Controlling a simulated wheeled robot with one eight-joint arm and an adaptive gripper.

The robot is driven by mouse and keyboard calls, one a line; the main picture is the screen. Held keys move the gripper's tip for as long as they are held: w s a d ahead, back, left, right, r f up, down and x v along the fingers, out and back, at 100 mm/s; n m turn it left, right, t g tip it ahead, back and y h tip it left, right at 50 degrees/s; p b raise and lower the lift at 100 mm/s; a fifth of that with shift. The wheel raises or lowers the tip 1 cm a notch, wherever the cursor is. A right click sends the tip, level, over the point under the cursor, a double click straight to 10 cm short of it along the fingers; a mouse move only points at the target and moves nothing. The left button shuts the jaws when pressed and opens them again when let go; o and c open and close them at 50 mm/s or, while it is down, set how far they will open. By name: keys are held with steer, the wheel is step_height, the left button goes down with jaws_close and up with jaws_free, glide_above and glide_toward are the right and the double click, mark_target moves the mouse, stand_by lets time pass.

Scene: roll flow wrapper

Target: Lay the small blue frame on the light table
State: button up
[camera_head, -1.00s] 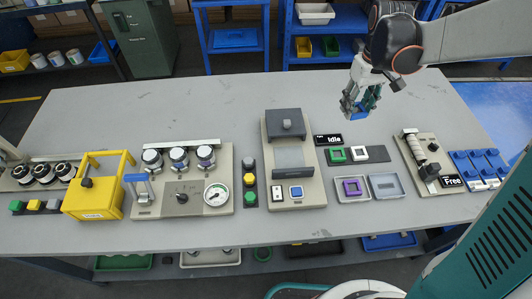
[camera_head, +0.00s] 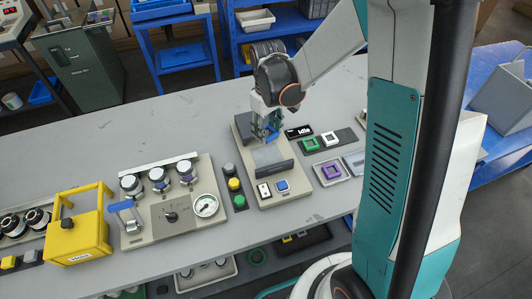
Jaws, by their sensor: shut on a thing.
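My gripper (camera_head: 267,130) is shut on the small blue frame (camera_head: 271,139), of which only a little shows between the fingers. It is over the rear part of the beige machine (camera_head: 292,189), behind its grey panel (camera_head: 267,156). I cannot tell whether the frame touches the machine, and the gripper hides the surface under it. The large light grey table (camera_head: 205,128) carries the machine. A pale tray (camera_head: 352,163) at the right is partly hidden by my body. I cannot tell which of these surfaces is the light table.
A button strip (camera_head: 234,184) and a gauge panel (camera_head: 170,210) stand to the left. Bare table lies behind them.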

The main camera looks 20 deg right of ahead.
mark_target(268, 156)
step_height(268, 156, down, 10)
steer(key=b, duration=0.2)
steer(key=shift+f+b, duration=0.2)
steer(key=shift+b, duration=0.15)
steer(key=shift+f, duration=0.1)
steer(key=shift+f, duration=0.15)
steer(key=o, duration=0.9)
steer(key=shift+r, duration=0.2)
